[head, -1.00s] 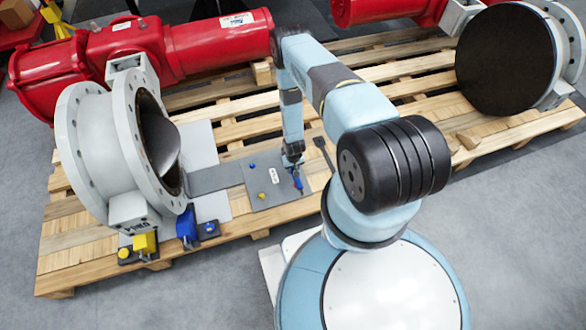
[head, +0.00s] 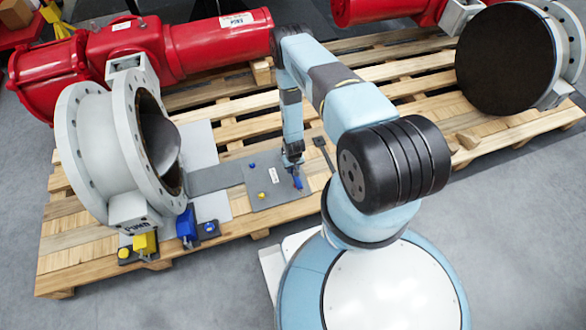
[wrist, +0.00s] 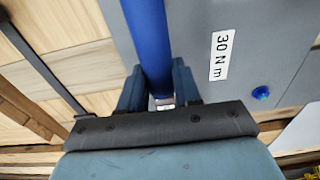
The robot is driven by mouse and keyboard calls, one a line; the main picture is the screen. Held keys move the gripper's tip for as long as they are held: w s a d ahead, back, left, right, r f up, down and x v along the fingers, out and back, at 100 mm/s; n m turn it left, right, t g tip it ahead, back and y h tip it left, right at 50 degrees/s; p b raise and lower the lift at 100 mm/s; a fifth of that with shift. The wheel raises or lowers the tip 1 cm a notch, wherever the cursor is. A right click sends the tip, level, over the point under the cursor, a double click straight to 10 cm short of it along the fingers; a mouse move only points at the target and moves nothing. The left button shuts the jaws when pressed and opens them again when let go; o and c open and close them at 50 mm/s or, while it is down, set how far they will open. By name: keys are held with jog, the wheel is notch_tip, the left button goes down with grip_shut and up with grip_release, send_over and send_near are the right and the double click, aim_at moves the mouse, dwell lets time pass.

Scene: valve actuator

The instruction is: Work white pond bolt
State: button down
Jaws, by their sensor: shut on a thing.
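My gripper (head: 293,160) points down at the right side of a grey plate (head: 262,183) on the pallet. It is shut on a blue rod-shaped tool (wrist: 148,40). The tool also shows below the fingers in the head view (head: 298,182). A small pale metallic part (wrist: 165,103) shows between the fingers. The plate has a label reading 30 N m (wrist: 220,55), a blue knob (wrist: 261,93) and a yellow knob (head: 262,196). I cannot make out a white bolt. Whether the tool touches the plate is unclear.
A grey flanged valve (head: 110,150) stands at left, with yellow (head: 144,243) and blue (head: 187,225) blocks at its foot. A red actuator (head: 150,50) lies behind. A dark flat bar (head: 323,153) lies right of the plate. Bare pallet slats (head: 400,130) lie further right.

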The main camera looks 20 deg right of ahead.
jog(key=shift+f, duration=0.95)
dwell(0.4)
jog(key=shift+a, duration=0.1)
jog(key=shift+w+a+m, duration=0.15)
jog(key=shift+a+m, duration=0.75)
jog(key=shift+a, duration=0.15)
jog(key=shift+a+m, duration=0.15)
jog(key=shift+m, duration=0.15)
jog(key=shift+w+a+m, duration=0.2)
jog(key=shift+a+m, duration=0.25)
jog(key=shift+a, duration=0.05)
jog(key=shift+w+a+m, duration=0.15)
jog(key=shift+a+m, duration=0.3)
jog(key=shift+a, duration=0.15)
